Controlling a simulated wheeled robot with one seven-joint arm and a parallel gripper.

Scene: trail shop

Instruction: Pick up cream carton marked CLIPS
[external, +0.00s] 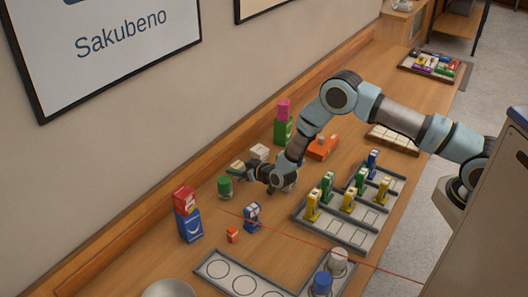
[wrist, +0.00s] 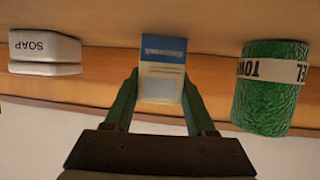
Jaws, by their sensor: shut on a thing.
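A small cream carton (wrist: 161,88) with a blue printed band stands between my fingertips in the wrist view; its lettering is too blurred to read. My gripper (wrist: 160,82) is shut on it, one green finger against each side. In the external view my gripper (external: 241,170) is low over the wooden counter near the wall, and the carton is mostly hidden by the fingers. I cannot tell whether the carton touches the counter.
In the external view, red and blue boxes (external: 189,225) stand front left, pink and green boxes (external: 283,130) stand behind, and a divided tray (external: 345,235) is at right.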

